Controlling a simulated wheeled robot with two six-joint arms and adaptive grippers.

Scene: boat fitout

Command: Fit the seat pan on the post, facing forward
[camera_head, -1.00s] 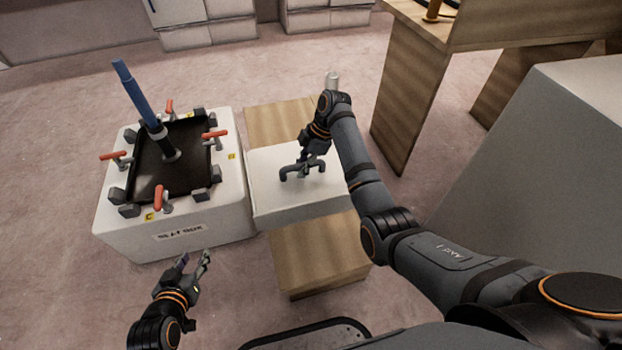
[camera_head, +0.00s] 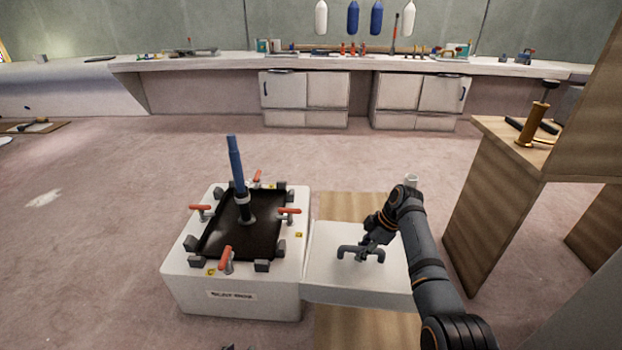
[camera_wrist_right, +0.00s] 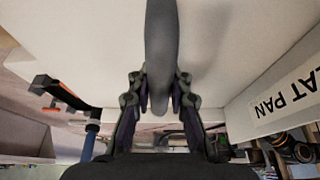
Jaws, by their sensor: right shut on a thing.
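The seat pan (camera_head: 340,277) is a thick white slab over a wooden stand, with a grey bar handle (camera_head: 347,250) on top. My right gripper (camera_head: 371,248) is shut on this handle from above. In the right wrist view the handle (camera_wrist_right: 162,50) runs between the fingers, and a label ending in "AT PAN" (camera_wrist_right: 285,103) shows at the right. The post (camera_head: 238,170), blue above a pale collar, rises upright from a black plate left of the pan. My left gripper (camera_head: 228,347) shows only as a dark sliver at the bottom edge.
A white box (camera_head: 185,290) carries the black plate (camera_head: 262,235), ringed by red-handled clamps (camera_head: 289,211) and dark corner blocks. The pan's left edge is close against it. A wooden table (camera_head: 490,200) stands at the right. Open floor (camera_head: 90,200) lies left and behind.

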